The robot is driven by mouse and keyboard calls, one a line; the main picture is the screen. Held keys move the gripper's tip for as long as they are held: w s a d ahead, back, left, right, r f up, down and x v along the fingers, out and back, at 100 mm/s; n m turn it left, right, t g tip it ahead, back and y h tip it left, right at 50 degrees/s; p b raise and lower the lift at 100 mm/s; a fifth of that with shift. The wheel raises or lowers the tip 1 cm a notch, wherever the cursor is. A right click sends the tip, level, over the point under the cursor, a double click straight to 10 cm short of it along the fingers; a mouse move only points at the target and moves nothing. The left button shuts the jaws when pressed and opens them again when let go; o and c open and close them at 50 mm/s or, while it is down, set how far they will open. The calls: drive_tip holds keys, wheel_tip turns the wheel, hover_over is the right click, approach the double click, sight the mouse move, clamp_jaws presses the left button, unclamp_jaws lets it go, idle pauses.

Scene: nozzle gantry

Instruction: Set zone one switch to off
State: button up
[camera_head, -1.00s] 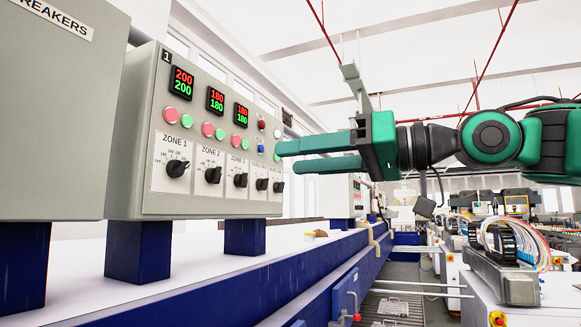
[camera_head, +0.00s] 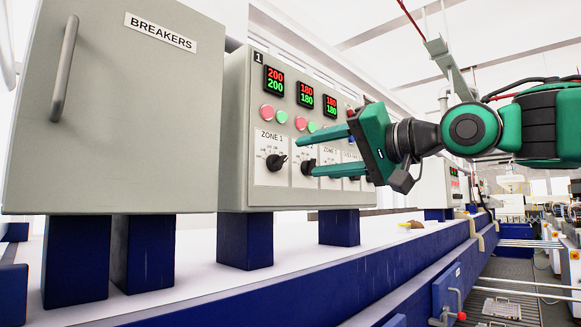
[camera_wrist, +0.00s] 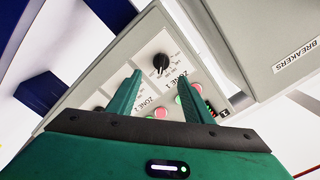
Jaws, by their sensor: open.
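The zone one switch is a black rotary knob (camera_head: 276,162) on a white plate labelled ZONE 1, on the grey control panel (camera_head: 234,150). Its pointer tilts up to the right in the head view. The knob also shows in the wrist view (camera_wrist: 160,62), just beyond and between the fingertips. My gripper (camera_head: 304,154) is open and empty, its two green fingers pointing left toward the panel. In the head view the fingertips lie to the right of the knob, over the zone two plate. The wrist view shows the gripper (camera_wrist: 163,82) apart from the knob.
Red and green buttons (camera_head: 267,112) and a red-green display (camera_head: 274,81) sit above the switch. More zone knobs are partly hidden behind my gripper. A grey BREAKERS cabinet (camera_head: 130,140) with a handle stands to the left. Blue supports (camera_head: 245,240) hold the panel above a white surface.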

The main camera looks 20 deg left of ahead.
sight(285, 161)
drive_tip(key=x, duration=0.8)
drive_tip(key=shift+a, duration=0.15)
drive_tip(key=shift+c, duration=0.3)
drive_tip(key=c, duration=1)
